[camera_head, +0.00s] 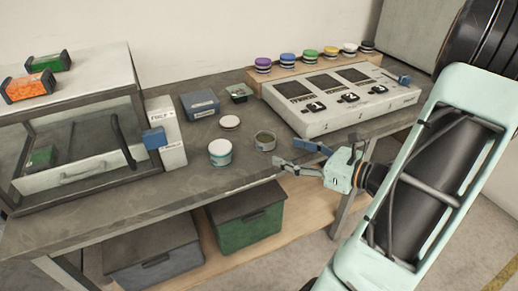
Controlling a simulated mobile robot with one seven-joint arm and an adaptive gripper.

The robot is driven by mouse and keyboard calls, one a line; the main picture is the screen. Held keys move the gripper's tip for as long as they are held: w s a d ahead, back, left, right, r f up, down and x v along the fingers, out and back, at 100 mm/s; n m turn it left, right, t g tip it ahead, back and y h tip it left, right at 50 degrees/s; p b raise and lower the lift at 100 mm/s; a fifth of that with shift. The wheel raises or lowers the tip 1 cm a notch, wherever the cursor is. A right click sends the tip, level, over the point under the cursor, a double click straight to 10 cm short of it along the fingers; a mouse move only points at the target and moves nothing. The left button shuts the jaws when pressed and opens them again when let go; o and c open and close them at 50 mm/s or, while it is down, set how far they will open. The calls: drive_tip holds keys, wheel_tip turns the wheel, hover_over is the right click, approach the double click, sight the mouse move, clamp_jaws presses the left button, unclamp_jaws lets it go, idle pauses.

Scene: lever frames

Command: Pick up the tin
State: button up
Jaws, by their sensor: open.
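The fingers look apart from the tin, but the exact gap cannot be told.
A pale round lid (230,122), a blue-grey box (201,103) and a small dark tray (239,92) lie behind. A glass-fronted cabinet (75,125) stands at left. Bins sit below; the front bench is clear.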

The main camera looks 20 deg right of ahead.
sight(273, 142)
drive_tip(key=shift+d+f+m+t, duration=0.3)
drive_tip(key=shift+d+t, duration=0.1)
drive_tip(key=shift+d, duration=0.15)
drive_tip(key=shift+h, duration=0.3)
drive_tip(key=b+x, duration=0.1)
drive_tip(key=x, duration=0.4)
drive_tip(key=b+x, duration=0.2)
drive_tip(key=x, duration=0.3)
drive_tip(key=shift+w+r, duration=0.15)
drive_tip(key=shift+w, duration=0.3)
drive_tip(key=c, duration=1.3)
drive_tip(key=shift+r, duration=0.1)
